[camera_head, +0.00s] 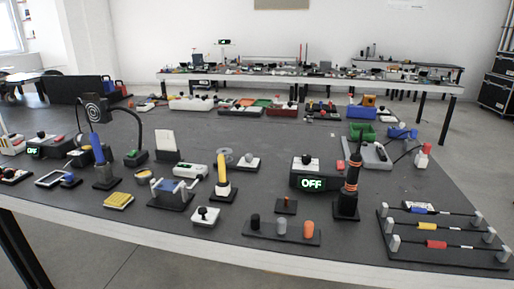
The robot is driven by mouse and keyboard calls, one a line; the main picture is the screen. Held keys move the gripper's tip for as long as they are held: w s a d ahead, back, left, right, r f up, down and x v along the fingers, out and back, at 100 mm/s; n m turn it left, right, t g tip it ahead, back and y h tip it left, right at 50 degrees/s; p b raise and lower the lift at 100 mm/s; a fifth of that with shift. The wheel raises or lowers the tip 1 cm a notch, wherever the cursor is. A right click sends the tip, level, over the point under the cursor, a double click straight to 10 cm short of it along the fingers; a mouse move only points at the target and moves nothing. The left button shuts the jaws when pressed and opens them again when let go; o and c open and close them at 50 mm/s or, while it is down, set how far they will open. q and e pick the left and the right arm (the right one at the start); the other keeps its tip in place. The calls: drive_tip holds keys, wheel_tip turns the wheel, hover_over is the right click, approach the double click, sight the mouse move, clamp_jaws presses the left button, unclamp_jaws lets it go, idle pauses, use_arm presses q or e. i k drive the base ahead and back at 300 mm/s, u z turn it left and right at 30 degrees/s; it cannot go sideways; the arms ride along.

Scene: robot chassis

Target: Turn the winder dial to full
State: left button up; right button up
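No thing is plainly marked as the winder dial, and I cannot tell which device it is. A light box with a dark knob (305,160) on top stands right of the middle of the table, and its front display (311,184) reads "OFF" in green. A similar box with a green-lit display (35,152) stands at the far left; its text is too small to read surely. A small white box with a black knob (204,214) sits near the front edge. Neither of my grippers is in view.
The dark table (300,140) is crowded. A black post with orange rings (352,180) stands close right of the "OFF" box. A yellow-handled stand (221,175) is to its left. A rack of bars (440,240) fills the front right. Some bare tabletop lies between objects.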

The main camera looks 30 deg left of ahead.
sight(248, 157)
drive_tip(key=u, duration=1.55)
